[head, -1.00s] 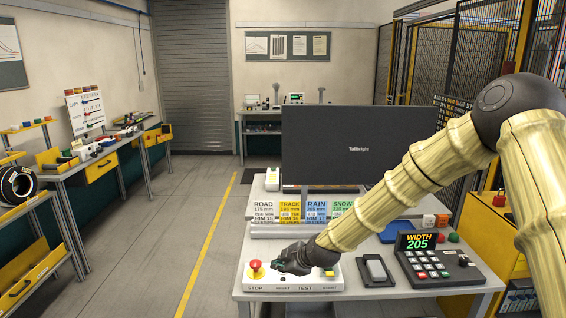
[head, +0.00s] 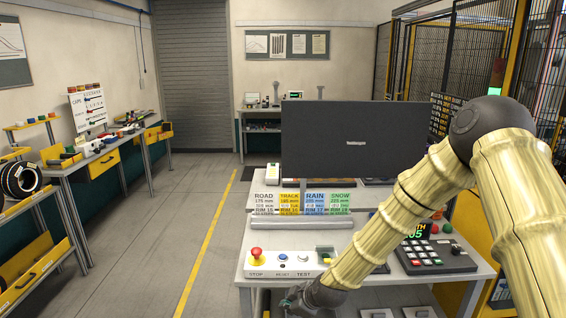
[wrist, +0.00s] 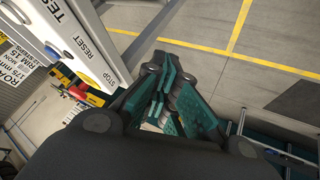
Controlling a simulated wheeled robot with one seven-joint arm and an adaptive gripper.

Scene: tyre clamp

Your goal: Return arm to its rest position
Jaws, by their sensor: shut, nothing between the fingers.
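My gripper (head: 298,300) is at the front edge of the desk in the head view, low and partly cut off by the bottom of the picture. In the wrist view my gripper (wrist: 165,95) shows its green-padded fingers drawn together with nothing between them. They point past the desk edge, over the grey floor. My arm (head: 405,215), in pale bamboo-like segments with a dark elbow, is bent and reaches down across the right part of the desk.
The button panel (head: 293,262) with a red stop button (head: 256,252) lies beside my gripper. A monitor (head: 355,140), condition cards (head: 302,203) and a keypad (head: 437,258) are on the desk. Open floor (head: 160,240) lies left, with side benches (head: 105,160) beyond.

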